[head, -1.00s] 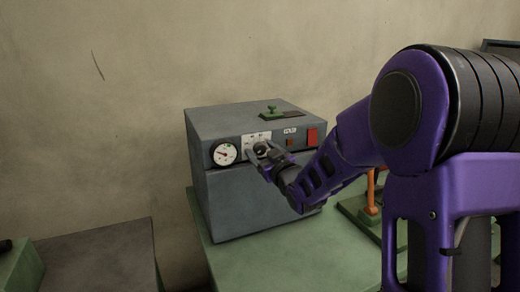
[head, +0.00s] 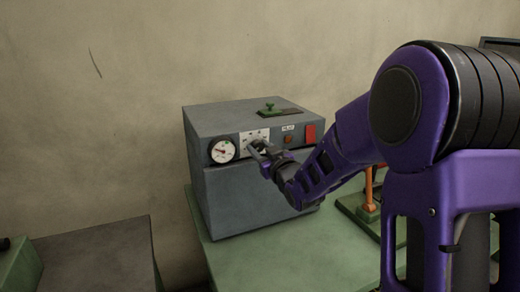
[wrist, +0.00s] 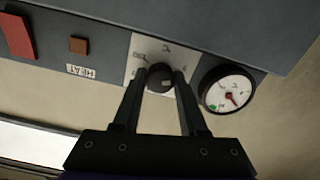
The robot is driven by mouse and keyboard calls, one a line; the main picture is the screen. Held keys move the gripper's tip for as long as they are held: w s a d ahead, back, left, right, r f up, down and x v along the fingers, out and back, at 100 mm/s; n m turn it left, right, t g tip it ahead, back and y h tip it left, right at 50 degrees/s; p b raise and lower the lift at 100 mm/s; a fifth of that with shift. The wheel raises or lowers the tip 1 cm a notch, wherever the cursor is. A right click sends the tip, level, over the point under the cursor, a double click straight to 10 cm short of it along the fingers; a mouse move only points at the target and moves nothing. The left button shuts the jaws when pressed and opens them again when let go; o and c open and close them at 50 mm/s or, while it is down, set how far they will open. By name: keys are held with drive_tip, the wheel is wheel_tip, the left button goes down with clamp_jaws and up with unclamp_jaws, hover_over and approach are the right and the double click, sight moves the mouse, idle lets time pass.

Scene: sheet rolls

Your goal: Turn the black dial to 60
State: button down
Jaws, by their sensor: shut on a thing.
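The black dial (wrist: 160,79) sits on a white scale plate (wrist: 148,47) on the front of a grey box. My gripper (wrist: 164,74) is shut on the dial, with one finger on each side of it in the wrist view. In the head view my gripper (head: 258,149) is at the box's front panel and hides most of the dial. The scale shows marks and numbers, one looking like 150, but most are too small or hidden to read. The setting of the dial cannot be told.
A round white gauge with a red needle (head: 222,150) is beside the scale plate. A HEAT label, a small brown button (head: 288,140) and a red switch (head: 310,133) are on the other side.

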drive_tip(key=m+b, duration=0.1)
drive_tip(key=m, duration=0.1)
drive_tip(key=shift+m, duration=0.3)
drive_tip(key=m, duration=0.3)
drive_tip(key=shift+m, duration=0.3)
drive_tip(key=m+p, duration=0.1)
drive_tip(key=m, duration=0.5)
drive_tip(key=shift+r+m, duration=0.15)
drive_tip(key=shift+m, duration=0.15)
drive_tip(key=m+p, duration=0.1)
drive_tip(key=m, duration=0.2)
drive_tip(key=shift+d+m, duration=0.1)
drive_tip(key=shift+m, duration=0.2)
drive_tip(key=m+p, duration=0.2)
drive_tip(key=m, duration=0.1)
drive_tip(key=shift+m, duration=0.3)
drive_tip(key=m+p, duration=0.3)
drive_tip(key=m, duration=0.3)
